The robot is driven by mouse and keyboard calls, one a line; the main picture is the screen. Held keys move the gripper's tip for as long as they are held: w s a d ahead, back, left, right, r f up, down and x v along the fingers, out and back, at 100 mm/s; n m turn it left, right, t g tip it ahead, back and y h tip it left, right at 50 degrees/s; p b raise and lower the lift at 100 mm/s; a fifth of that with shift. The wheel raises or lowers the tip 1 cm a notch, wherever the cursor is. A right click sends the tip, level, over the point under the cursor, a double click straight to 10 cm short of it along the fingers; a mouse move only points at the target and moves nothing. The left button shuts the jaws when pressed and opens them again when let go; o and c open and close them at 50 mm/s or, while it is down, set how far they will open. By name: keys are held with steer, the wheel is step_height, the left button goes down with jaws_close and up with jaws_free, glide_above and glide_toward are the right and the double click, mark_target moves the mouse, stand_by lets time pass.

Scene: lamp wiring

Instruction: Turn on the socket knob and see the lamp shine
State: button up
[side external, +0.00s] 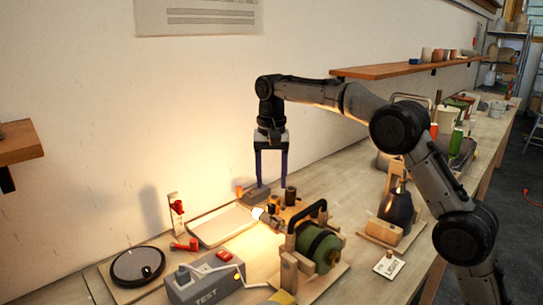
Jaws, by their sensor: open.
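My gripper (271,184) points straight down above the bench, its two long blue-dark fingers apart and with nothing visible between them. Below it is a cluster of small wooden and dark parts (292,212), with dark upright cylinders (290,195) near the right fingertip. A bright white bulb-like shape (257,213) lies at the left of this cluster. Warm light falls on the bench and wall around it, so it looks lit. A small grey block (254,195) is near the left fingertip; contact cannot be told. The socket knob cannot be told apart at this size.
A green spool in a wooden frame (318,245) and a grey TEST box (205,284) stand in front. A pale tray (222,225), black round disc (138,266) and red-topped post (177,210) are left. A dark bottle (397,207) stands right. A shelf (410,68) hangs behind.

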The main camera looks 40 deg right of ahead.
step_height(320, 180, up, 7)
stand_by(0.3)
stand_by(0.4)
